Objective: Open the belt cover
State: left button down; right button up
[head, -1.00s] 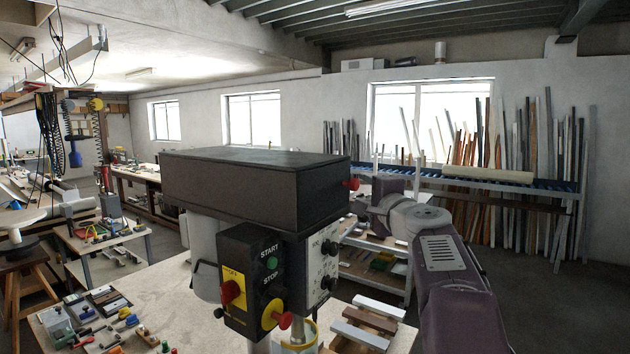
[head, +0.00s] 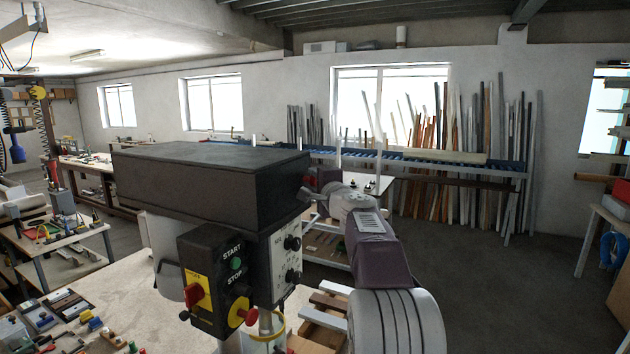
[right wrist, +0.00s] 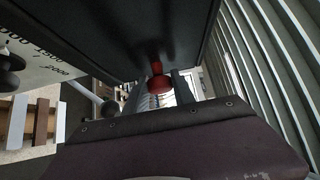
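The belt cover (head: 205,178) is a black box-shaped lid on top of the drill press head, lying flat and closed. Its red knob (right wrist: 158,84) shows below the cover's dark underside in the right wrist view; in the head view, a little red shows at the cover's right end. My right gripper (head: 309,197) is at that end, close by the knob. Its fingers are small and partly hidden, so I cannot tell whether they are open or touch the knob. My left gripper is in neither view.
Below the cover are a switch box (head: 213,280) with start and stop buttons and a dial panel (head: 284,260). A workbench (head: 130,288) with small tools lies at lower left. A rack of profiles (head: 430,165) stands along the back wall. The floor at right is clear.

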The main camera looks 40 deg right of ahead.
grip_shut()
dwell(1.1)
